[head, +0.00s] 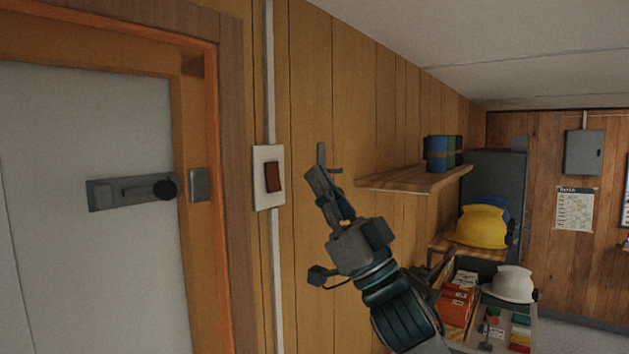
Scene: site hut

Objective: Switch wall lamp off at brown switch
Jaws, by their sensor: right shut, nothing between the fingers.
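The brown switch (273,177) is a rocker set in a white plate (259,190) on the wood-panelled wall, right of the door frame. My right gripper (321,150) is shut and empty, fingertips pointing up. In the picture it stands a little to the right of the switch plate, with a visible gap between them. No wall lamp shows in this view, and I cannot see whether it is lit. My left gripper is not in view.
A grey door (90,270) with a black-knobbed handle (165,189) is at the left. A wooden shelf (400,181) juts from the wall at the right. Below it are a yellow helmet (482,227), a white helmet (512,285) and orange boxes (457,304).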

